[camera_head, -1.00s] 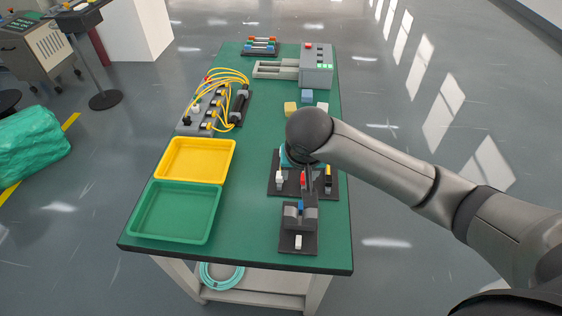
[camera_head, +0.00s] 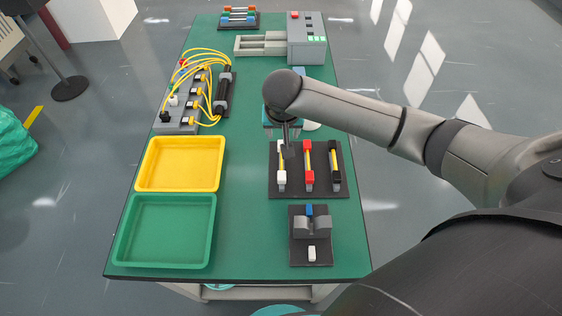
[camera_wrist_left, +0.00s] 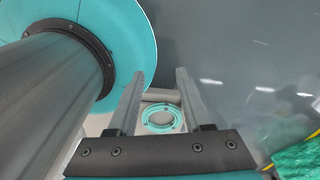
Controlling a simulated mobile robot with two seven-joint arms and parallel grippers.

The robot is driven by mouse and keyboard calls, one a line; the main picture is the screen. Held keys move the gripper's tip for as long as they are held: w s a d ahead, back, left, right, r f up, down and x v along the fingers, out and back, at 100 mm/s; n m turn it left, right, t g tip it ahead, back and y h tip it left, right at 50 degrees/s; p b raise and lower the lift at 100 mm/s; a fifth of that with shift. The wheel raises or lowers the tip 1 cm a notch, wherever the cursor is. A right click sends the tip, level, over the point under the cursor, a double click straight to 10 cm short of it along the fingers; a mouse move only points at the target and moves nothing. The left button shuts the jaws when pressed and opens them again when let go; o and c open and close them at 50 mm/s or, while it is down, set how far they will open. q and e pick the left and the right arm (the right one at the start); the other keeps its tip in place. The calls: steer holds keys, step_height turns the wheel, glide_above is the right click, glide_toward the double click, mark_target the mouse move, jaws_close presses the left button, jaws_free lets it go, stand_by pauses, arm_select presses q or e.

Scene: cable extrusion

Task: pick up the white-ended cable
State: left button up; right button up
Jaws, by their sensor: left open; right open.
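The white-ended cable (camera_head: 282,163) is short and yellow with a white block at each end. It lies at the left of a dark rack (camera_head: 323,187), beside a red-ended cable (camera_head: 308,164) and a black-ended cable (camera_head: 334,162). My right gripper (camera_head: 287,146) points down at the cable's far white end, partly covering it; whether it touches cannot be told. Its jaws are small and partly hidden by the wrist, but open. My left gripper (camera_wrist_left: 160,74) shows in the left wrist view, open and empty, away from the cables.
A yellow tray (camera_head: 180,188) and a green tray (camera_head: 163,262) stand at the left. A small fixture (camera_head: 312,258) with blue and white parts is in front of the rack. A cable-filled connector block (camera_head: 177,127) and a grey machine (camera_head: 307,52) stand farther back. The table middle is bare.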

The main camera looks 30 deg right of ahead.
mark_target(282, 142)
steer(key=shift+x, duration=1.25)
steer(key=shift+w+f+b, duration=0.15)
steer(key=shift+f+b, duration=0.25)
steer(key=b+x, duration=0.1)
steer(key=x, duration=0.2)
steer(key=shift+w+f, duration=0.15)
steer(key=shift+f, duration=0.1)
steer(key=shift+w+d+f+b, duration=0.15)
steer(key=shift+w+f+b, duration=0.1)
steer(key=shift+f+b, duration=0.25)
arm_select(q)
steer(key=w+f, duration=0.1)
steer(key=f, duration=0.2)
steer(key=shift+w, duration=0.35)
steer(key=shift+s, duration=0.2)
arm_select(e)
jaws_close()
